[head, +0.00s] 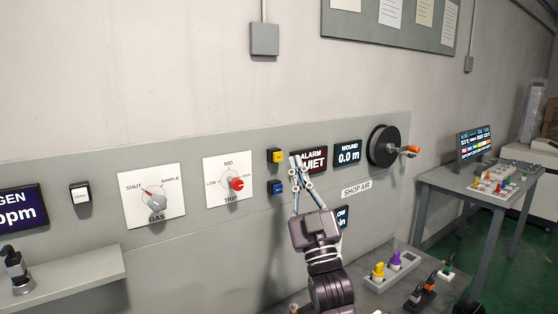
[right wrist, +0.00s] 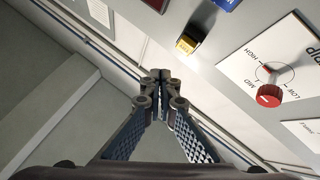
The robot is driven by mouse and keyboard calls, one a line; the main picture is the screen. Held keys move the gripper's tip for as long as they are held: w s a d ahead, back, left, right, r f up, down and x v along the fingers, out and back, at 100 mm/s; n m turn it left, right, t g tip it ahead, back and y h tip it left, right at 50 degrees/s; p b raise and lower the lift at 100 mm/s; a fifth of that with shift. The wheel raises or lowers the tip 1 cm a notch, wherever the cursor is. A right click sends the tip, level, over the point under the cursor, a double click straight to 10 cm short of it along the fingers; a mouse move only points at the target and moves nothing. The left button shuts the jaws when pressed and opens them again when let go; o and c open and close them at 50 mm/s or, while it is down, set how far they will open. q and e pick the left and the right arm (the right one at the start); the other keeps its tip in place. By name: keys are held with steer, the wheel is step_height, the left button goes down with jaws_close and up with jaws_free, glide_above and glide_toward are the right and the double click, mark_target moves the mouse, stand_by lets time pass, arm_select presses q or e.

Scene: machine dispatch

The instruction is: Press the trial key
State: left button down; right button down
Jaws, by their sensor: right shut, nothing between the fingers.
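Two square keys sit on the grey wall panel, a yellow key (head: 277,156) above a blue key (head: 276,187); I cannot read which is the trial key. A white key (head: 80,196) sits further left. My right gripper (head: 296,163) is shut and empty, its tips just right of the yellow key in the head view and overlapping the alarm display (head: 315,160). In the right wrist view the closed fingertips (right wrist: 160,77) are apart from the yellow key (right wrist: 188,42), with the blue key (right wrist: 226,3) beyond. My left gripper is not in view.
The trip dial (head: 236,184) with its red knob is left of the keys, and the gas dial (head: 152,195) further left. A wound display (head: 347,153) and a hose reel (head: 383,146) are to the right. A shelf (head: 70,283) juts out at lower left.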

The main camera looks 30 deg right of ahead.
mark_target(278, 157)
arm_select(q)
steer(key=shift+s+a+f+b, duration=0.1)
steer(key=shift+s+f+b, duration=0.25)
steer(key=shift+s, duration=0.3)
arm_select(e)
steer(key=w, duration=0.3)
steer(key=shift+w+a, duration=0.15)
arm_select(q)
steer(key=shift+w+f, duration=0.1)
arm_select(e)
steer(key=shift+w, duration=0.15)
stand_by(0.6)
steer(key=shift+w, duration=0.3)
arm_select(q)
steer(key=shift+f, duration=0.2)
arm_select(e)
steer(key=shift+w, duration=0.5)
stand_by(0.6)
steer(key=shift+s, duration=0.1)
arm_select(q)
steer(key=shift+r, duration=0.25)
arm_select(e)
steer(key=shift+s, duration=0.85)
